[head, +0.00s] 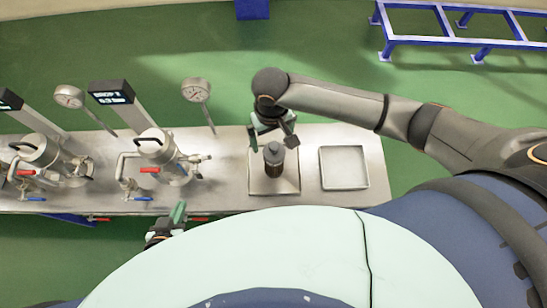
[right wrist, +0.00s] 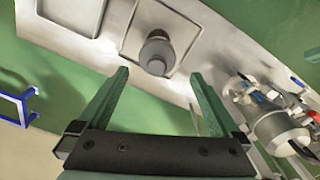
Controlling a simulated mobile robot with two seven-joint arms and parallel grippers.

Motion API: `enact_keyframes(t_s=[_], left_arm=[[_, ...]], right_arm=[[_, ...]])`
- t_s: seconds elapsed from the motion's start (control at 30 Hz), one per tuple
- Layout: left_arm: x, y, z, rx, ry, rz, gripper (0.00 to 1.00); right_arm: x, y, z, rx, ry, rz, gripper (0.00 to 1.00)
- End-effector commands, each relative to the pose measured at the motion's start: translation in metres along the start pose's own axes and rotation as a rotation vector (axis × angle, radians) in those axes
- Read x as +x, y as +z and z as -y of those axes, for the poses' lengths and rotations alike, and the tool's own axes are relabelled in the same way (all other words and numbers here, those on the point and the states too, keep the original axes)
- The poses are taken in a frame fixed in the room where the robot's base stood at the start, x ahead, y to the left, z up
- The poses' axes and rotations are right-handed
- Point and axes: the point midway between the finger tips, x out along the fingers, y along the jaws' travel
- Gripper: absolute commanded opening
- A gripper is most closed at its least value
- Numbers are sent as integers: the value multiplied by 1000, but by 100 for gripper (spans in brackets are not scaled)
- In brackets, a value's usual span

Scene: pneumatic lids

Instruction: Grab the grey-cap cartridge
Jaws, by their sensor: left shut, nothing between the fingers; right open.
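The grey-cap cartridge (head: 273,156) stands upright on a square tray (head: 258,187) on the steel bench in the head view. It has a dark body and a grey cap. In the right wrist view the cartridge (right wrist: 157,54) is seen from above, beyond the fingertips. My right gripper (head: 272,138) is open, above and behind the cartridge, with nothing between its fingers. Its green fingers (right wrist: 160,75) lie to either side of the cartridge's line in the wrist view, apart from it. My left gripper (head: 178,214) is shut and empty at the front edge of the bench.
A second square tray (head: 343,168) is empty on the right of the bench. Two metal vessels with lids, valves and hoses, one of them here (head: 155,150), stand on the left with gauges (head: 196,91) behind. A blue frame (head: 460,38) stands on the floor beyond.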

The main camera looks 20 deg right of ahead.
Motion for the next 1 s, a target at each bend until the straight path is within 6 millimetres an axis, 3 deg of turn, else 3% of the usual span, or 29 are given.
enact_keyframes(t_s=[0.03, 0.33, 0.6, 0.9, 1.0], left_arm=[[2, 3, 0, 0, 0, 1, 0], [5, 7, 0, 0, 0, 3, 0], [10, 14, -3, 0, 8, 17, 0], [10, 8, -6, 2, 16, 5, 0], [10, 7, -6, 2, 16, 2, 0]], right_arm=[[11, 0, 0, 0, 1, 2, 100], [37, 1, -1, -2, -1, 1, 100], [75, 2, -5, -3, -1, 0, 100], [79, 2, -4, -3, -3, -2, 100], [79, 2, -4, -3, -3, -2, 90]])
